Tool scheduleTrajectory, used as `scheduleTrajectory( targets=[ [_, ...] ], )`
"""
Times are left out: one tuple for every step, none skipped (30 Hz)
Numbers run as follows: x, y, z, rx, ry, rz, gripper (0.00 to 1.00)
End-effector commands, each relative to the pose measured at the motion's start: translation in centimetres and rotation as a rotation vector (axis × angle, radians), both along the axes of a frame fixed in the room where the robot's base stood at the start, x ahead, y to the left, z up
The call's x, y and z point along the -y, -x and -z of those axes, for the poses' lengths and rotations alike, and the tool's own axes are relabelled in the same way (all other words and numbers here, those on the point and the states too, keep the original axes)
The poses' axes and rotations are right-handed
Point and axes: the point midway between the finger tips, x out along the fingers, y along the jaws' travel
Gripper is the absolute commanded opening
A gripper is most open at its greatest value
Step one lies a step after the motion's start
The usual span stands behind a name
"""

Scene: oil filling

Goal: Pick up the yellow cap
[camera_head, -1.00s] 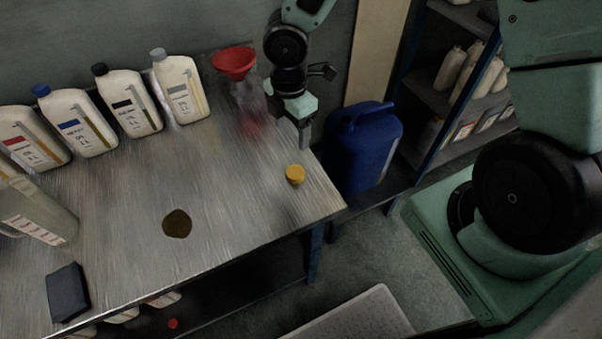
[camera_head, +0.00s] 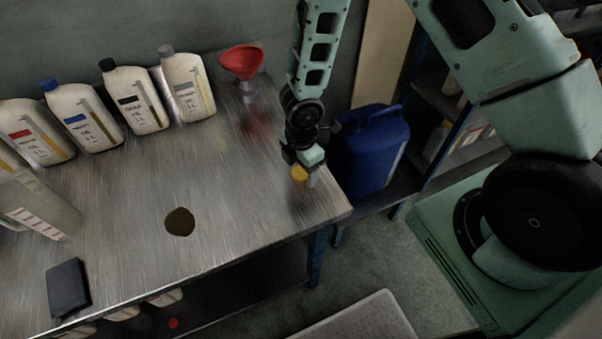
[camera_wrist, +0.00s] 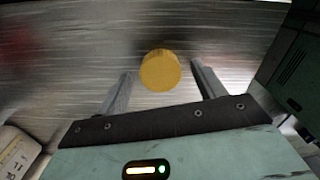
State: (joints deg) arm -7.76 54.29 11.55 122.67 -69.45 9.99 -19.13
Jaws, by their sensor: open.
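The yellow cap (camera_head: 299,174) sits on the metal table near its right end. My gripper (camera_head: 305,178) is right at the cap in the head view and partly covers it. In the wrist view the cap (camera_wrist: 160,70) lies between the two fingertips of my gripper (camera_wrist: 162,74). The fingers are spread, with a gap on each side of the cap, and hold nothing. How high the fingertips are above the tabletop is hard to tell.
A red funnel (camera_head: 242,62) stands at the table's back edge, and a row of white oil bottles (camera_head: 135,99) stands to its left. A blue jerrycan (camera_head: 369,150) is just right of the table. A dark oil spot (camera_head: 179,222) and a black block (camera_head: 68,288) lie on the table.

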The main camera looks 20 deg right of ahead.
Motion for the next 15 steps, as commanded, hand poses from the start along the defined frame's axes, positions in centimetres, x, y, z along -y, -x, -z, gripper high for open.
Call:
scheduleTrajectory(
  targets=[
    [0.01,-0.01,0.32,0.000,0.001,-0.002,0.69],
    [0.01,-0.02,0.37,0.001,0.001,-0.002,0.69],
    [0.01,-0.03,0.39,0.001,0.001,-0.002,0.69],
    [0.02,-0.04,0.38,0.001,0.001,-0.001,0.69],
    [0.02,-0.04,0.37,0.001,0.000,-0.001,0.69],
    [0.02,-0.04,0.35,0.001,0.000,-0.001,0.69],
    [0.02,-0.04,0.35,0.001,0.000,-0.001,0.69],
    [0.02,-0.04,0.35,0.001,0.000,-0.001,0.69],
    [0.02,-0.04,0.35,0.001,0.000,-0.001,0.60],
    [0.01,-0.02,0.34,0.001,0.000,-0.001,0.52],
    [0.01,-0.02,0.34,0.001,0.000,-0.001,0.44],
    [0.02,-0.03,0.34,0.001,0.000,-0.001,0.33],
    [0.01,-0.02,0.34,0.001,0.000,-0.001,0.24],
    [0.01,-0.02,0.34,0.001,0.000,-0.001,0.23],
    [0.01,-0.02,0.34,0.001,0.000,-0.001,0.23]
  ],
)
